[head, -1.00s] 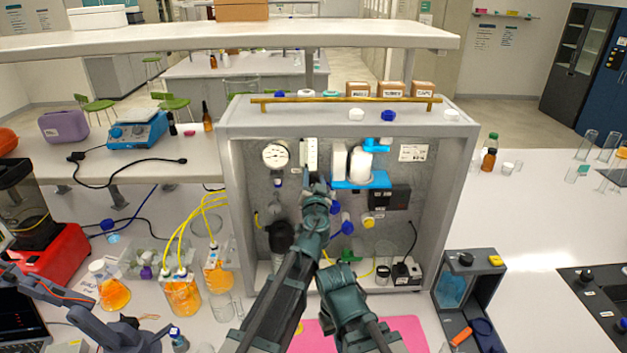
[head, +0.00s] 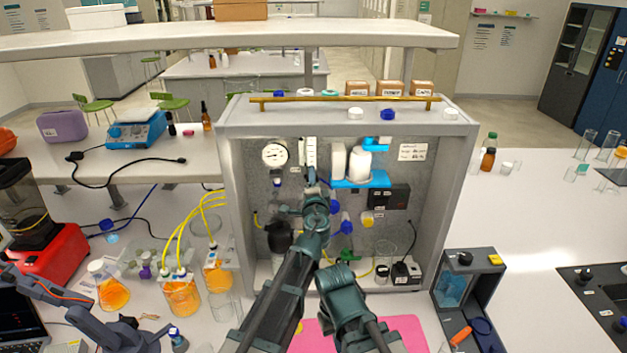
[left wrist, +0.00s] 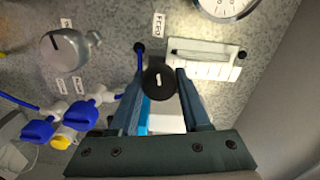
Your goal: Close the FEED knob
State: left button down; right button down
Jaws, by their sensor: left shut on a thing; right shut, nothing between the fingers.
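The FEED knob (left wrist: 158,82) is round and black with a short white mark, beside the FEED label in the left wrist view. My left gripper (left wrist: 160,86) has a finger on each side of it and is shut on it. In the head view my left gripper (head: 311,178) reaches to the rig's back panel below the white flow meter (head: 311,152), and the arm hides the knob there. My right gripper (head: 345,268) is shut and empty, lower down in front of the rig.
A grey knob (left wrist: 70,46) and blue valve handles (left wrist: 82,113) sit near the held knob. The rig's grey frame (head: 234,190) surrounds the panel. Yellow-tubed flasks (head: 182,296) stand at left, a grey box (head: 470,290) at right. A pink mat (head: 400,330) lies in front.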

pick_arm(q)
jog(key=m, duration=0.4)
jog(key=shift+f+m, duration=0.15)
jog(key=shift+m, duration=0.25)
jog(key=m, duration=0.5)
jog(key=shift+s+f, duration=0.1)
jog(key=m, duration=0.5)
jog(key=shift+a+m, duration=0.1)
jog(key=shift+m, duration=2.6)
jog(key=shift+a, duration=0.1)
jog(key=shift+c, duration=2.1)
grip_release()
